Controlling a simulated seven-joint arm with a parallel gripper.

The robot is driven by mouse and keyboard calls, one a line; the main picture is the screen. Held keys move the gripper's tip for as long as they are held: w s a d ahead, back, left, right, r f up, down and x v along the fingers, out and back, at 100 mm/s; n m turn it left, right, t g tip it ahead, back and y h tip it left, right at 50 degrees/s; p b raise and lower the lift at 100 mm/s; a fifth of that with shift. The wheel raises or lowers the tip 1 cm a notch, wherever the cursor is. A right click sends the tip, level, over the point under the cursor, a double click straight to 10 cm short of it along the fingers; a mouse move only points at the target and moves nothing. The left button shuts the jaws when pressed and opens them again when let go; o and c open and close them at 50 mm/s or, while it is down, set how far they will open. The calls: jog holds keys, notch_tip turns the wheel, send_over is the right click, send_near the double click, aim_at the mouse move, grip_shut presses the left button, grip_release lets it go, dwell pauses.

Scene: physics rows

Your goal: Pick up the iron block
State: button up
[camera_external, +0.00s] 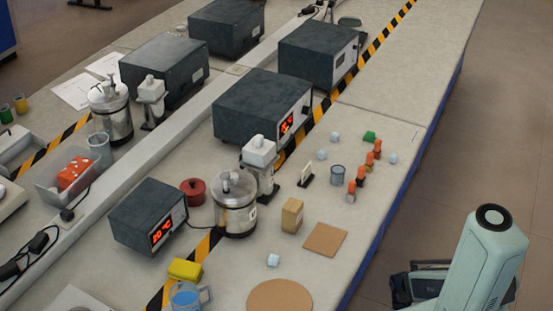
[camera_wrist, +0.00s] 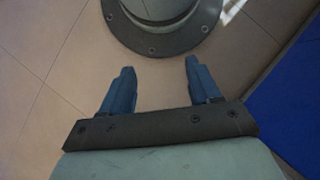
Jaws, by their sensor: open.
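My gripper (camera_wrist: 160,66) shows in the wrist view with its two blue fingers wide apart and nothing between them. It is over the tiled floor, away from the bench top. In the outside view my arm is at the lower right, beside the bench, and the fingers cannot be made out. No block is clearly recognisable as iron. Small pale cubes lie on the bench: one (camera_external: 322,154), another (camera_external: 335,136), one at the right (camera_external: 393,159) and one near the front (camera_external: 273,260). A larger tan block (camera_external: 292,215) stands upright near the middle. No block shows in the wrist view.
A flat brown square (camera_external: 325,239) and round board (camera_external: 280,297) lie near the front. The bench's far right stretch is clear.

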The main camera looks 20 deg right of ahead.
jog(key=w+d+r+n+t, duration=0.1)
jog(key=w+d+r, duration=0.25)
jog(key=w, duration=0.45)
jog(key=w+d+r+t, duration=0.1)
jog(key=w+d+r, duration=0.2)
jog(key=w+d, duration=0.35)
jog(key=w+d+r+n+t, duration=0.1)
jog(key=w+d+r+t, duration=0.15)
jog(key=w, duration=0.75)
jog(key=w+d+r+n+t+h, duration=0.1)
jog(key=w+d+r+n, duration=0.1)
jog(key=w+d+r, duration=0.75)
jog(key=w+d+r+n+t+h, duration=0.15)
jog(key=w+d+r, duration=0.45)
jog(key=r, duration=0.6)
notch_tip(320, 180, up, 23)
jog(key=n+g+y, duration=0.1)
jog(key=n+y, duration=0.1)
jog(key=n, duration=1.9)
send_over(361, 167)
jog(key=shift+w+f, duration=0.1)
jog(key=shift+w, duration=0.25)
notch_tip(361, 167, down, 8)
jog(key=shift+f, duration=0.2)
jog(key=shift+s+f, duration=0.25)
jog(key=shift+f, duration=0.4)
jog(key=shift+s+d+f, duration=0.15)
jog(key=shift+f, duration=1.8)
